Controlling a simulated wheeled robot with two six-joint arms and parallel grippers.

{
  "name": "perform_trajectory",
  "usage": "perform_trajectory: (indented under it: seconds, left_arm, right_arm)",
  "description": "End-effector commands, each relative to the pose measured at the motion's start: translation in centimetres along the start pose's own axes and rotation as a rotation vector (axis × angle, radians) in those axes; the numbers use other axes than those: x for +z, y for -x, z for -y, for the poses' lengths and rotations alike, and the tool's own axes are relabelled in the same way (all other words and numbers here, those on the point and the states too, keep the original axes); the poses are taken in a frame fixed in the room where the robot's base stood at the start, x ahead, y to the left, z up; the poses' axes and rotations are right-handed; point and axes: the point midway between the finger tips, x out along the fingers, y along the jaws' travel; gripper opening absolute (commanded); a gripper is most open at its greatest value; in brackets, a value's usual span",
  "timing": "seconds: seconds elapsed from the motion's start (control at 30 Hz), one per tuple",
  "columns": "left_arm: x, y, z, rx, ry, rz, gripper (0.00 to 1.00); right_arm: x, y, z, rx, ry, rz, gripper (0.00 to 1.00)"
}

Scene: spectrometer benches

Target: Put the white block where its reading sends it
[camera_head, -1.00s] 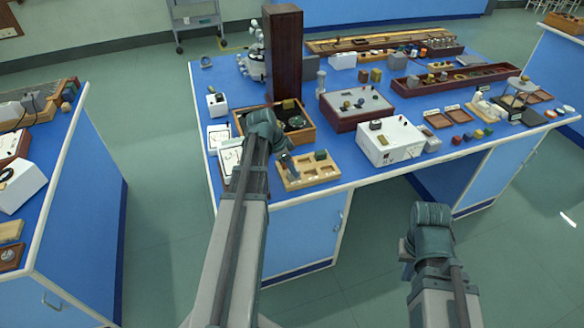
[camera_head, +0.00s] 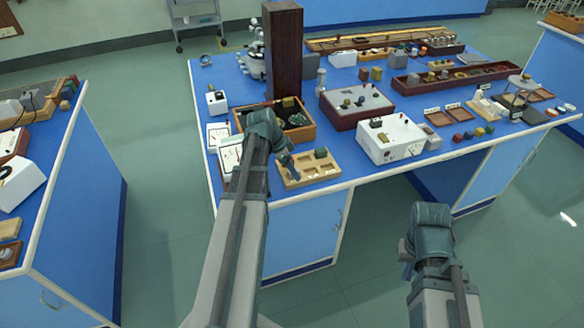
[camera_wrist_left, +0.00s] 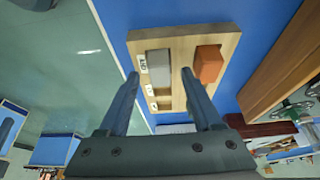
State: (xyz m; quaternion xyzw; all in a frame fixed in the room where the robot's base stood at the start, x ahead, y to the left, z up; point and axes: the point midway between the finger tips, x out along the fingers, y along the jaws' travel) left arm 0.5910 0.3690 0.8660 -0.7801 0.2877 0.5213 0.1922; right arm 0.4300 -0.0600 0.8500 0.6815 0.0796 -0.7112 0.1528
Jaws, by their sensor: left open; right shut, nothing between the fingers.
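My left gripper (camera_head: 287,162) is open above the small wooden tray (camera_head: 334,171), near the bench's front edge. In the left wrist view the tray (camera_wrist_left: 187,38) lies beyond the two spread fingers. A pale grey-white block (camera_wrist_left: 158,68) sits in a labelled hollow there, and an orange-brown block (camera_wrist_left: 208,64) sits beside it. Neither is between the fingers. I cannot tell whether the pale block is the task's white block. In the head view a dark greenish block (camera_head: 320,153) shows at the tray's back. My right gripper (camera_head: 404,250) is shut and empty in front of the bench.
White meters (camera_head: 229,156) stand left of the tray. A wooden box (camera_head: 302,134) and a tall dark column (camera_head: 283,55) stand behind it. A white instrument (camera_head: 392,140) is to the right, with colored pieces (camera_head: 468,135) and shallow brown trays (camera_head: 438,119) beyond.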

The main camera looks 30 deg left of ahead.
Motion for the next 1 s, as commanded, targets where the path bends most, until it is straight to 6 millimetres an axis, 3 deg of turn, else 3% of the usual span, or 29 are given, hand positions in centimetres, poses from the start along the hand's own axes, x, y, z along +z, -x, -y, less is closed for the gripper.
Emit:
perform_trajectory:
  seconds: [0.37, 1.0]
  left_arm:
    - [-0.1, 2.1, 0.0, 0.000, 0.000, 0.000, 0.66]
    - [-0.2, 12.4, 0.0, -0.001, 0.001, 0.000, 0.66]
  right_arm:
    - [0.1, 2.0, -0.2, 0.000, 0.000, 0.000, 0.00]
    - [0.7, 11.5, -1.1, 0.000, 0.000, 0.000, 0.00]
